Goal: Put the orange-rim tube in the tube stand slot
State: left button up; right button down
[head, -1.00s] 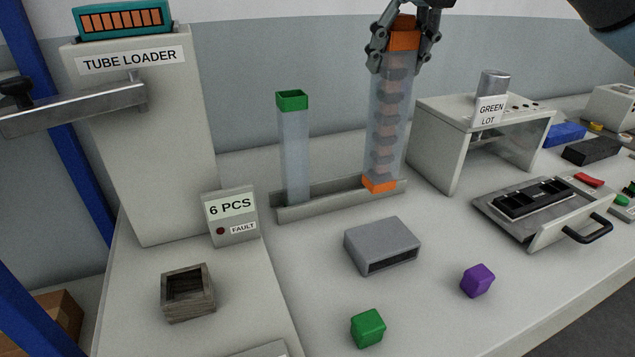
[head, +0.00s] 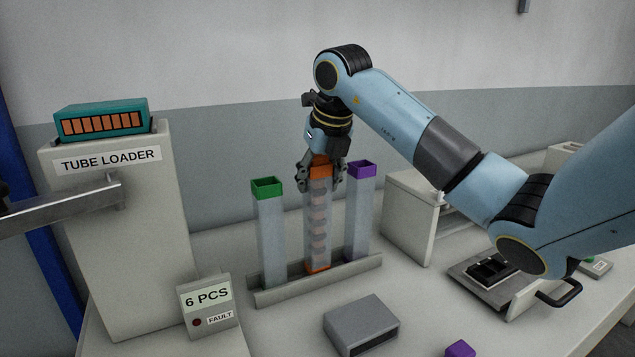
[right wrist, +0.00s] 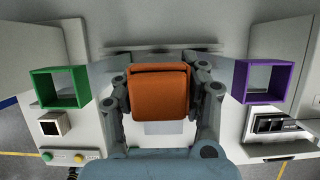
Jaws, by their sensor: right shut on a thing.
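The orange-rim tube (head: 319,215) is clear, upright, with an orange rim and orange foot, and holds a column of several pieces. My right gripper (head: 322,178) is shut on its top from above; the rim (right wrist: 160,92) fills the gap between the fingers in the right wrist view. The tube's foot is at the middle of the tube stand (head: 278,295), between the green-rim tube (head: 270,235) and the purple-rim tube (head: 360,215). I cannot tell whether the foot is fully seated. My left gripper is out of view.
The tube loader (head: 115,240) stands at the left with a metal lever. A "6 PCS" box (head: 207,307) and a grey block (head: 362,322) are in front of the stand. A purple cube (head: 460,349) is at the front edge. A grey fixture (head: 412,215) stands right.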

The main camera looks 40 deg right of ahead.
jog(key=shift+f, duration=0.8)
jog(key=shift+f, duration=0.2)
jog(key=c, duration=0.7)
grip_release()
jog(key=shift+r, duration=0.15)
